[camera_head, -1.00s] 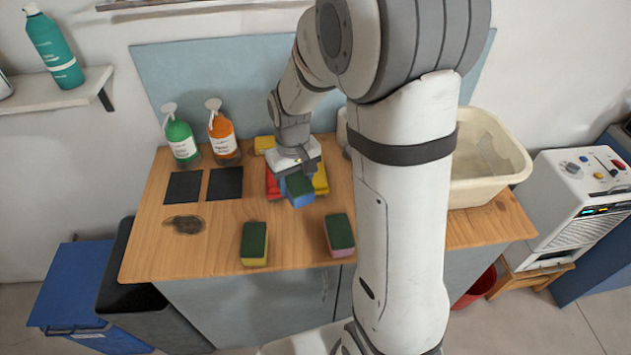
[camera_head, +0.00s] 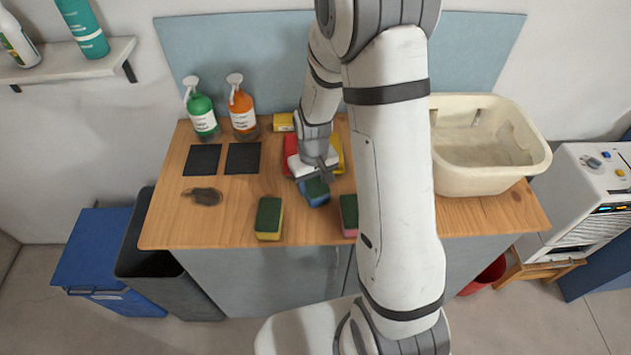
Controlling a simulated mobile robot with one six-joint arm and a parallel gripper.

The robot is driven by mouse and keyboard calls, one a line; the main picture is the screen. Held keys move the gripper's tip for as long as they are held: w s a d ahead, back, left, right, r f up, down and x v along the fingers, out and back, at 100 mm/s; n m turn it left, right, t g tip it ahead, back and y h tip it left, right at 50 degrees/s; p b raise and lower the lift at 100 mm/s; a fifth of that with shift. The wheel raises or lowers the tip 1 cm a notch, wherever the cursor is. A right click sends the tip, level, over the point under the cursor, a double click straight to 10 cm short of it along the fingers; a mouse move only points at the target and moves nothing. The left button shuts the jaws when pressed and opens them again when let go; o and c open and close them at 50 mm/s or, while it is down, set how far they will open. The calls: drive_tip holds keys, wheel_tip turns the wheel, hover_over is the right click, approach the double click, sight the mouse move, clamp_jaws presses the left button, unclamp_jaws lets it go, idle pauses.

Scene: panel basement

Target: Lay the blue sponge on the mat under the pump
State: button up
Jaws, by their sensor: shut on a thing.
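The blue sponge (camera_head: 317,195) has a dark green top. My gripper (camera_head: 316,178) is shut on it near the middle of the counter; I cannot tell whether it touches the wood. Two dark square mats lie to its left: one (camera_head: 202,160) in front of the green pump bottle (camera_head: 203,117), the other (camera_head: 243,158) in front of the orange pump bottle (camera_head: 242,113). Both mats look bare. My gripper partly hides the sponge's top.
A yellow-green sponge (camera_head: 268,218) and a pink-green sponge (camera_head: 349,214) lie toward the front edge. Red (camera_head: 290,152) and yellow (camera_head: 337,153) items lie behind my gripper. A dark patch (camera_head: 203,196) is below the mats. A cream basin (camera_head: 480,180) stands right.

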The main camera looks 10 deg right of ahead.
drive_tip(key=o, duration=0.9)
drive_tip(key=shift+f, duration=0.1)
drive_tip(key=shift+o, duration=0.2)
